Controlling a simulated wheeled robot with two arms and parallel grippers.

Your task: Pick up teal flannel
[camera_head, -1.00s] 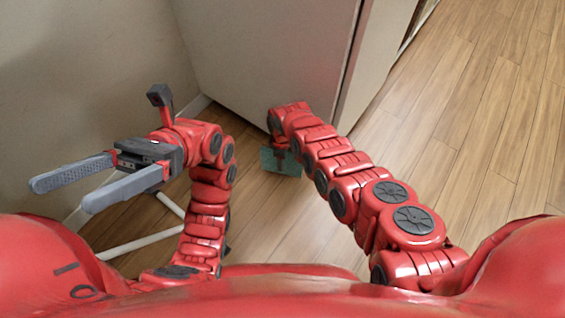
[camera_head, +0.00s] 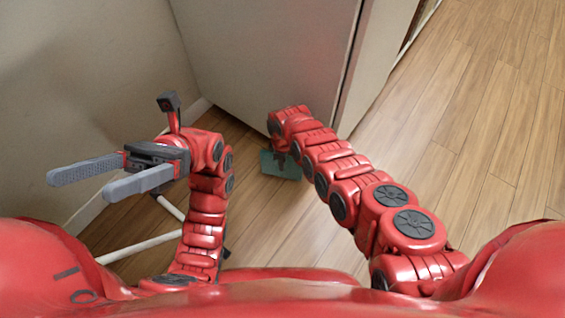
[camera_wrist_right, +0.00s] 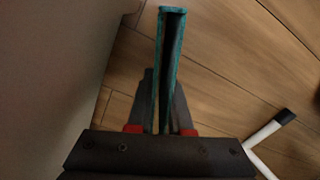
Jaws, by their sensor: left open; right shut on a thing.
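The teal flannel (camera_head: 281,166) hangs beneath the end of my right arm, over the wooden floor near the cabinet. In the right wrist view the flannel (camera_wrist_right: 172,50) is a folded piece with two teal edges and a dark gap between them. My right gripper (camera_wrist_right: 163,100) is shut on it, and the flannel reaches out beyond the fingers. The right fingers are mostly hidden by the arm in the head view. My left gripper (camera_head: 95,178) is open and empty at the left, pointing left, apart from the flannel.
A pale cabinet panel (camera_head: 265,55) stands upright just beyond my right arm. A beige wall (camera_head: 75,90) is at the left. A white tubular frame (camera_head: 140,248) lies low below my left arm, also in the right wrist view (camera_wrist_right: 270,128). Wooden floor (camera_head: 500,120) is clear at right.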

